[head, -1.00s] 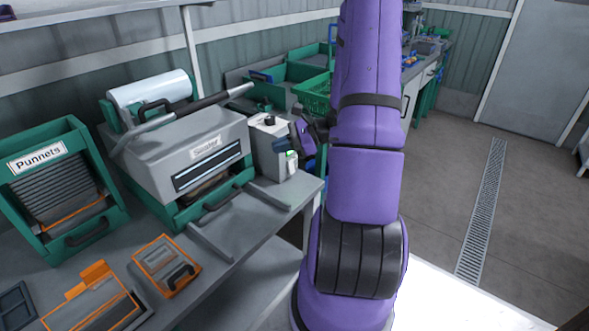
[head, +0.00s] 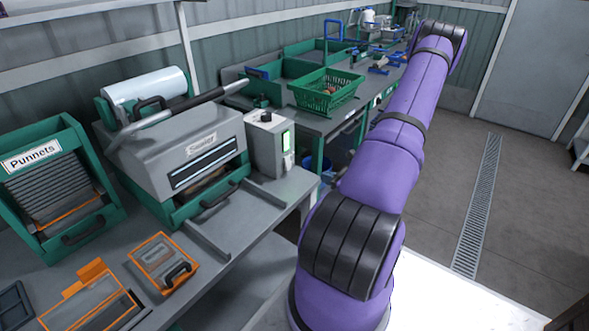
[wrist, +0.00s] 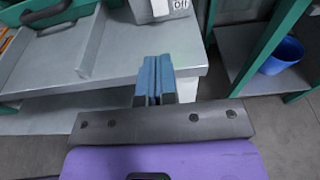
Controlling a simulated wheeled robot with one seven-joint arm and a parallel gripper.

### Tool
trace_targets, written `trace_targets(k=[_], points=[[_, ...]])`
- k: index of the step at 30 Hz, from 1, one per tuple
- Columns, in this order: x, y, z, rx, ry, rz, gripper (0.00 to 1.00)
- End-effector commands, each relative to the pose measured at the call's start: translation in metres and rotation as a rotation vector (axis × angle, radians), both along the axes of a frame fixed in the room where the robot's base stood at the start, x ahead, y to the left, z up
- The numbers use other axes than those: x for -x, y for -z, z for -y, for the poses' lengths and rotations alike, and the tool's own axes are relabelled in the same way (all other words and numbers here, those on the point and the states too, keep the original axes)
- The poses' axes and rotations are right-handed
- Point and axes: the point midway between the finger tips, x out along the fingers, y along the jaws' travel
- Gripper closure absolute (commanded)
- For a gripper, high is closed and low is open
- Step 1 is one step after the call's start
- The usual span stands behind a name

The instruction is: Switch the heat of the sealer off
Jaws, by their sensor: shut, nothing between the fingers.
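The sealer (head: 190,150) stands on the grey bench with its long handle lying over the top. Its control box (head: 265,145) is at its right end, with a black knob on top and a lit green patch on the front. In the wrist view only the lower part of the control box (wrist: 162,8) shows, with a label that seems to read "Off" at its edge. My gripper (wrist: 155,82) is shut and empty, apart from the control box, in front of the bench's edge. In the head view the gripper is hidden; my arm reaches away to the upper right.
A punnet rack (head: 62,185) stands left on the bench, with orange-framed trays (head: 163,262) in front. A green basket (head: 325,92) sits on the farther bench. A blue bin (wrist: 283,55) stands on a low shelf. The floor at right is clear.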

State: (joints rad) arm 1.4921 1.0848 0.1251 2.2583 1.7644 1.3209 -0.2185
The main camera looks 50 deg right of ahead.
Motion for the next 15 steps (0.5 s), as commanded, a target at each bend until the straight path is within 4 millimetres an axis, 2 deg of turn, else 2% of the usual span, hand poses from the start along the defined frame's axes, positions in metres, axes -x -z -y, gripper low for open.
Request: trace_targets(k=[10,15], points=[[-0.001,0.0,0.0,-0.001,0.001,0.0,1.0],[-0.013,0.003,0.0,0.0,-0.001,0.0,1.0]])
